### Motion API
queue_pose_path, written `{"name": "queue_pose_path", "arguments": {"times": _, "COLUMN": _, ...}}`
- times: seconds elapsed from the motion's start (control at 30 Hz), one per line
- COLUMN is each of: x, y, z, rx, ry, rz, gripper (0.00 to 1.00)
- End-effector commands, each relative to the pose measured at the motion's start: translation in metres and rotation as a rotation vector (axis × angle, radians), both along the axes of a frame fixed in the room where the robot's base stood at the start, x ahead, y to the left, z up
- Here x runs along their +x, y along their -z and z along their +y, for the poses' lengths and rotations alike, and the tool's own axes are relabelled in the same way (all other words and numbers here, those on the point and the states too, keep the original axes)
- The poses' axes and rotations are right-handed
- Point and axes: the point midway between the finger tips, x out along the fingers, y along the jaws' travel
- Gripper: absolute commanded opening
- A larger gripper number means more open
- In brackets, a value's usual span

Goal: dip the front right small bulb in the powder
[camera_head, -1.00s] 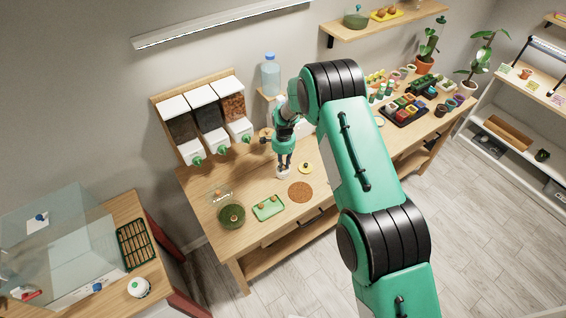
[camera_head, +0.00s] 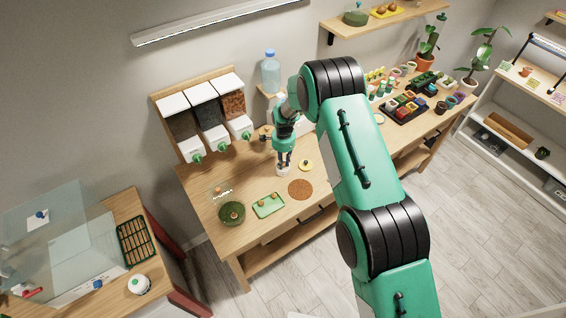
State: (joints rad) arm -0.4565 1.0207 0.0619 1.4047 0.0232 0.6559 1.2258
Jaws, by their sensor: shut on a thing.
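My gripper (camera_head: 284,160) points straight down over a small white jar (camera_head: 283,171), its fingertips at or just inside the jar's mouth. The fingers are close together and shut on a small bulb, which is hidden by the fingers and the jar. I cannot see the powder itself or whether the bulb touches it. A green tray (camera_head: 257,212) lies in front and to the left of the jar, with a few small brown bulbs (camera_head: 262,206) on it.
A yellow lid (camera_head: 306,165) lies right of the jar, and a round brown mat (camera_head: 300,189) in front of it. A green bowl (camera_head: 231,213) stands left of the tray. Dispensers (camera_head: 212,140) stand behind at the left. Dark trays of coloured pots (camera_head: 405,110) fill the right side.

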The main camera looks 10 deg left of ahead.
Motion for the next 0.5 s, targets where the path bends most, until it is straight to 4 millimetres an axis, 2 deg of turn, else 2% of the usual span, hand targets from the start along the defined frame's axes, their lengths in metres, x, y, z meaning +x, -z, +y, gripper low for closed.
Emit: {"name": "queue_pose_path", "arguments": {"times": 0.5, "x": 0.0002, "y": 0.0048, "z": 0.0001, "rx": 0.0, "ry": 0.0, "rz": 0.0, "gripper": 0.0}}
